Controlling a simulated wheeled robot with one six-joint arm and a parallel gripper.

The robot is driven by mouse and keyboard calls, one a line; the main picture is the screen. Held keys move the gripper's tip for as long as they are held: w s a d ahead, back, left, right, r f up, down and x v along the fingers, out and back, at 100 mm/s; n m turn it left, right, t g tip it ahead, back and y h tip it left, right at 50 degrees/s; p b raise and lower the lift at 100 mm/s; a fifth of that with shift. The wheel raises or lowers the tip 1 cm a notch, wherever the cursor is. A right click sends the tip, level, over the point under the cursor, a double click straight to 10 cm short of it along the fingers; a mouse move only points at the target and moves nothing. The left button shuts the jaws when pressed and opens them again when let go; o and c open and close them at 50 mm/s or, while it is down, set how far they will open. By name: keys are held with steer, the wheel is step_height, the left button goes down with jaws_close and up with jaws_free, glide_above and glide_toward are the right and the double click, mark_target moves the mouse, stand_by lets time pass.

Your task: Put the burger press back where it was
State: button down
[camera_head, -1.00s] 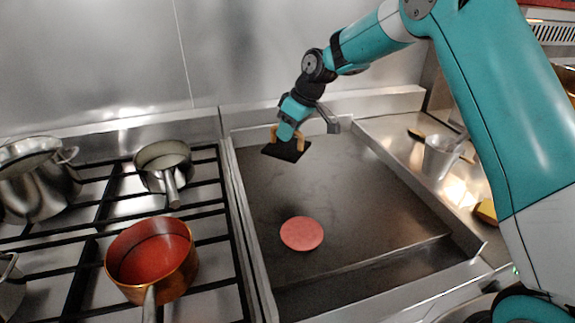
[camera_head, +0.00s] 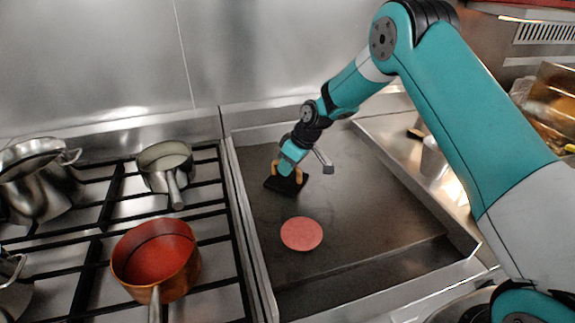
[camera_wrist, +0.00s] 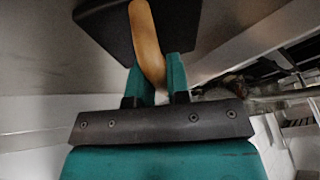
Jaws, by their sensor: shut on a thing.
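The burger press is a dark flat plate (camera_head: 285,184) with a curved wooden handle (camera_wrist: 146,40). In the head view it is over the back left part of the griddle (camera_head: 385,215), behind the pink patty. I cannot tell whether its plate touches the surface. My gripper (camera_wrist: 157,82) is shut on the wooden handle, and the dark plate shows beyond the fingers in the wrist view. A round pink patty (camera_head: 301,233) lies flat on the griddle, apart from the press.
A stove with black grates stands left of the griddle, holding a copper pot (camera_head: 156,262), a small saucepan (camera_head: 165,165) and a steel pot (camera_head: 38,185). A metal cup (camera_head: 434,160) stands on the right counter. The griddle's right half is clear.

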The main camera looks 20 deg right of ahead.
steer(key=c, duration=1.1)
jaws_free()
steer(key=shift+f, duration=0.1)
steer(key=b+v, duration=0.2)
steer(key=v, duration=0.9)
steer(key=s+a+r, duration=0.5)
steer(key=s+r, duration=0.2)
steer(key=s, duration=0.1)
steer(key=s+a+r+m+g, duration=0.1)
steer(key=s, duration=1.3)
steer(key=s+a+r+g, duration=0.1)
steer(key=s+a+r, duration=0.1)
steer(key=s, duration=1.3)
steer(key=shift+a+m, duration=0.25)
steer(key=shift+m, duration=0.15)
